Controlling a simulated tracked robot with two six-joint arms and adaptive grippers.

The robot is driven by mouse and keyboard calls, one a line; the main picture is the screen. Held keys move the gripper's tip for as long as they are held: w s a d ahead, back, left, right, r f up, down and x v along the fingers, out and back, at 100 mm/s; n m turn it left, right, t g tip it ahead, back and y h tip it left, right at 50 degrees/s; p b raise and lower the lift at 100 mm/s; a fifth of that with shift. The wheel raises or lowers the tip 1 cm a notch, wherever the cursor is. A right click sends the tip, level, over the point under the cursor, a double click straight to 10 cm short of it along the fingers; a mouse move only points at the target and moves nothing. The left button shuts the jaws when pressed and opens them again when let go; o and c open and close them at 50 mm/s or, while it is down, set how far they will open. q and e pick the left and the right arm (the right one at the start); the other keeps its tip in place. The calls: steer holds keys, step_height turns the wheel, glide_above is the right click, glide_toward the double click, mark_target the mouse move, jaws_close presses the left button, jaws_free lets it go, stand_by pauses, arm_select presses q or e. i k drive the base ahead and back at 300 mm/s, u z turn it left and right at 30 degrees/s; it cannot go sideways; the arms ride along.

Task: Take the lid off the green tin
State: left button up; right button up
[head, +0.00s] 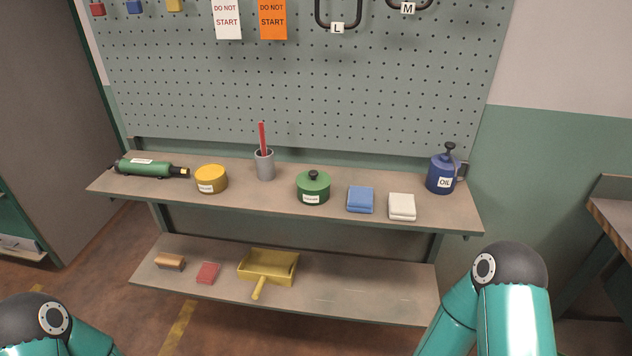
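The green tin (313,195) stands upright on the upper shelf, a little right of the shelf's middle. Its green lid (314,180) with a dark round knob (314,174) sits on top of it. A white label is on the tin's front; its text is too small to read surely. Parts of my two arms show at the lower left and lower right corners, well apart from the tin. Neither of my grippers is in the picture.
On the upper shelf (240,203) stand a yellow tin (211,179), a grey cup (265,165) with red sticks, blue (360,199) and white (402,206) folded cloths, an oil can (441,172) and a green cylinder (145,168). A yellow dustpan (270,265) lies below.

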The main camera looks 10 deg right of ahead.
mark_target(310, 180)
steer(key=u, duration=0.05)
steer(key=i, duration=0.9)
steer(key=z, duration=0.05)
